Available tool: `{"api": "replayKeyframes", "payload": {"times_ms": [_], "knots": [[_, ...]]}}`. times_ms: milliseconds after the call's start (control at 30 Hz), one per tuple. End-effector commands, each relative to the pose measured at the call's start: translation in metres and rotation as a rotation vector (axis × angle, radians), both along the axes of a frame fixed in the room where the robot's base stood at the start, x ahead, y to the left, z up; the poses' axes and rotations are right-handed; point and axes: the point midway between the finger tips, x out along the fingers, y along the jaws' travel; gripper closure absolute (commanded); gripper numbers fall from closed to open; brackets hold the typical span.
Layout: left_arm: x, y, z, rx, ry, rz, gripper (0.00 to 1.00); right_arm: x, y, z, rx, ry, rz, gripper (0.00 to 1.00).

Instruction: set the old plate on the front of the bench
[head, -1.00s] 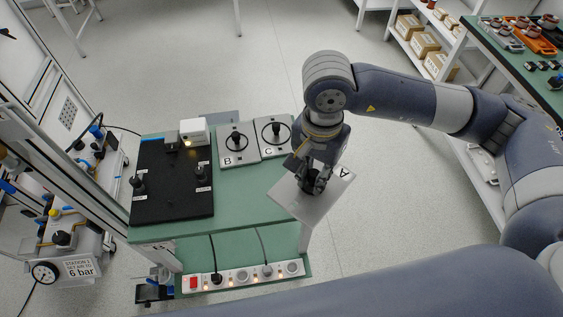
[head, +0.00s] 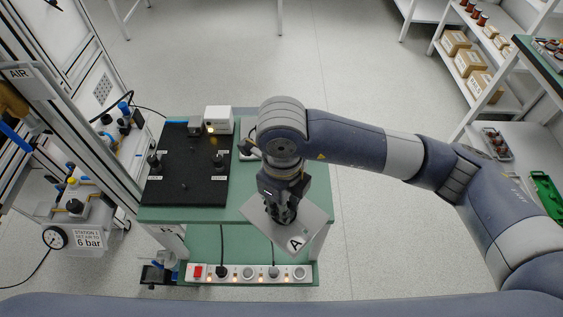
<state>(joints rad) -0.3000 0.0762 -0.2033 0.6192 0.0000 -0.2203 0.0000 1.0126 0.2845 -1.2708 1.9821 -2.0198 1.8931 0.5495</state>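The old plate is a light grey square plate marked A (head: 312,222). My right gripper (head: 282,216) is shut on the middle of it; the grip point itself is partly hidden by the fingers. The plate is turned at an angle, with the A toward the front. In the picture it overlaps the front right of the green bench (head: 228,214) and its front edge. I cannot tell how high it is above the top. My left gripper is not in view.
A black board (head: 187,186) with dark knobs fills the bench's left part, a white box (head: 219,119) behind it. My arm hides most of the back right of the bench. A power strip (head: 247,272) lies below the front edge. Shelves stand at the right.

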Motion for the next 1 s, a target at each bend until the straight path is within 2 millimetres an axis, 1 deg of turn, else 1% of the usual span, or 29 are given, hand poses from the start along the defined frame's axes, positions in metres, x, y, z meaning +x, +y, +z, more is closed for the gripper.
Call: {"api": "replayKeyframes", "payload": {"times_ms": [33,300,500,600,733,833,967,1000], "knots": [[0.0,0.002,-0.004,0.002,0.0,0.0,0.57,-0.003,0.008,-0.004,0.003,-0.001,-0.06,1.0],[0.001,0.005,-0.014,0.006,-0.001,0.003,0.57,-0.016,0.044,-0.018,0.006,-0.008,-0.441,1.0],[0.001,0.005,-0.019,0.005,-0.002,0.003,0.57,-0.026,0.066,-0.025,0.009,-0.012,-0.678,1.0],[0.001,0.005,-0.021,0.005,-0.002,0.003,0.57,-0.029,0.073,-0.027,0.01,-0.014,-0.758,1.0],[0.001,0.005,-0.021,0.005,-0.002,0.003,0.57,-0.031,0.078,-0.027,0.012,-0.016,-0.82,1.0],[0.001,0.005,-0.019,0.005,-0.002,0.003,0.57,-0.025,0.075,-0.027,0.011,-0.017,-0.841,1.0],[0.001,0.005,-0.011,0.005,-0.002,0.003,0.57,-0.003,0.063,-0.028,0.008,-0.017,-0.849,1.0],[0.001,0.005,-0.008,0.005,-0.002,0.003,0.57,0.006,0.058,-0.029,0.007,-0.017,-0.85,1.0]]}}
